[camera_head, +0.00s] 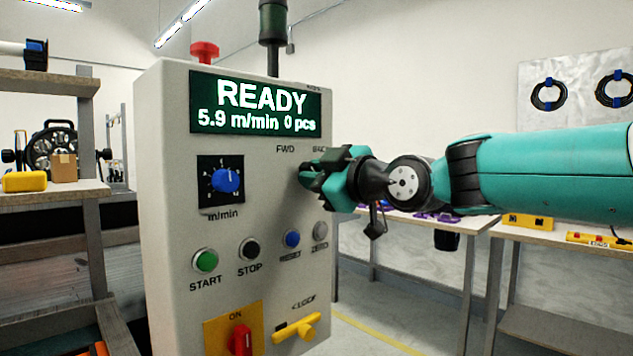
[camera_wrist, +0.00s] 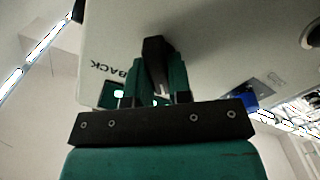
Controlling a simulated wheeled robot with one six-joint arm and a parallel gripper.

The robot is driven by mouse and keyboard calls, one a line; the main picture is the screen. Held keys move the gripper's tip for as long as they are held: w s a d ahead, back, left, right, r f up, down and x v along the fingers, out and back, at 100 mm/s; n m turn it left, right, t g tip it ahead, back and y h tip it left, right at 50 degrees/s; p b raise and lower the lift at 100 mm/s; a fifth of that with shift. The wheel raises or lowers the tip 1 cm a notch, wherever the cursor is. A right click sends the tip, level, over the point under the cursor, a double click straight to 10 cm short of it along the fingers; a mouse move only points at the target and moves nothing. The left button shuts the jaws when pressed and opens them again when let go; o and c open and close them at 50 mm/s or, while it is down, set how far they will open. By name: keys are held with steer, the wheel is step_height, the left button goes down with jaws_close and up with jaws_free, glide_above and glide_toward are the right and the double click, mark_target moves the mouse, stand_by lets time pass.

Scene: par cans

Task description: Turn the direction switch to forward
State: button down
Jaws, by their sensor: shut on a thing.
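The grey control box (camera_head: 165,220) stands in the middle of the head view, its front carrying the FWD label (camera_head: 285,149) and a partly covered BACK label (camera_head: 318,149). My gripper (camera_head: 310,180) reaches in from the right and is at the panel just below these labels. In the wrist view my gripper (camera_wrist: 160,82) is shut on the black direction switch (camera_wrist: 155,48), with one finger on each side. The BACK label shows upside down to the left of it. My fingers hide much of the switch in the head view, and I cannot tell which way it points.
A blue speed dial (camera_head: 228,180), a green START button (camera_head: 205,261), a black STOP button (camera_head: 249,249) and a blue RESET button (camera_head: 292,239) share the panel. A red switch (camera_head: 241,340) and yellow handle (camera_head: 298,327) sit below. A workbench (camera_head: 560,236) stands behind at right.

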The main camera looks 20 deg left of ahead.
stand_by(0.3)
steer(key=c, duration=1)
jaws_free()
steer(key=shift+c, duration=0.2)
steer(key=b+v, duration=0.3)
steer(key=v, duration=1.4)
steer(key=shift+d, duration=0.25)
steer(key=s+d+f+m+g+h, duration=0.4)
steer(key=s+d+f+m+h, duration=0.25)
steer(key=s+d+f, duration=0.55)
steer(key=s+d+f+m+g+h, duration=0.3)
steer(key=s+d+f+m+h, duration=0.45)
steer(key=f, duration=0.65)
step_height(320, 180, up, 22)
steer(key=s+d+y+p, duration=0.1)
steer(key=p, duration=2)
steer(key=shift+d+f+m+y, duration=0.25)
steer(key=shift+d+m+y, duration=0.05)
steer(key=shift+d, duration=0.05)
